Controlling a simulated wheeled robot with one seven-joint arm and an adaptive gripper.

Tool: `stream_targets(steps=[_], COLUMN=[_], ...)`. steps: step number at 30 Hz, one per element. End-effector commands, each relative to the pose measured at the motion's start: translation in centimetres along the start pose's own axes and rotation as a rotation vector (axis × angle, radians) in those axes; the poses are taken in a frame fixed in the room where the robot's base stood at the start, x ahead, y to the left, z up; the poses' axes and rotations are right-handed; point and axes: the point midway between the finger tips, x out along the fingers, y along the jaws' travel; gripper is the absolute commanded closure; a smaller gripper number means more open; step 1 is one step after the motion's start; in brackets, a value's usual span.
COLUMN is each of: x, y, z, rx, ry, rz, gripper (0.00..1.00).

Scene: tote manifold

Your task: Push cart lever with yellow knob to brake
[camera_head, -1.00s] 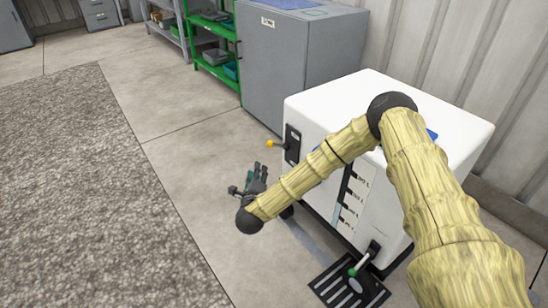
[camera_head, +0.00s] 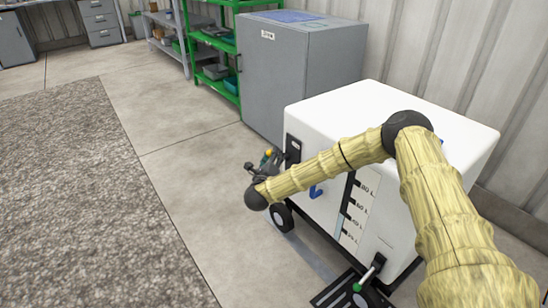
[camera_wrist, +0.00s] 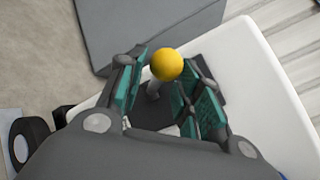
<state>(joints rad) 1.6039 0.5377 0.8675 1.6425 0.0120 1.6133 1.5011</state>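The white cart (camera_head: 331,104) stands at right in the head view. The yellow knob (camera_head: 268,153) is on a lever at a black plate (camera_head: 294,149) on its left side, partly hidden by my gripper (camera_head: 266,163). In the wrist view the yellow knob (camera_wrist: 167,64) sits on a short grey stem in front of the dark plate. My gripper (camera_wrist: 163,84) is open, with teal-padded fingers left and right of the knob and stem. A gap shows at the left finger; I cannot tell whether the right one touches.
A second lever with a green knob (camera_head: 362,281) is low on the cart's front, above a black floor grate (camera_head: 335,294). A grey cabinet (camera_head: 300,75) and a green shelf (camera_head: 215,50) stand behind. The floor at left is free, with a grey rug (camera_head: 80,210).

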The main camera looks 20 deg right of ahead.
Motion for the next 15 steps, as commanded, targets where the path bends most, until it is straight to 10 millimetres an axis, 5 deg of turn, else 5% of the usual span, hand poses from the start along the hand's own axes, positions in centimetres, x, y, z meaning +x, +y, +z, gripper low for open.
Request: stream_targets(steps=[15], x=[1.9], y=[0.0], z=[0.0], rx=[0.000], ry=[0.000], rz=[0.001], gripper=[0.65])
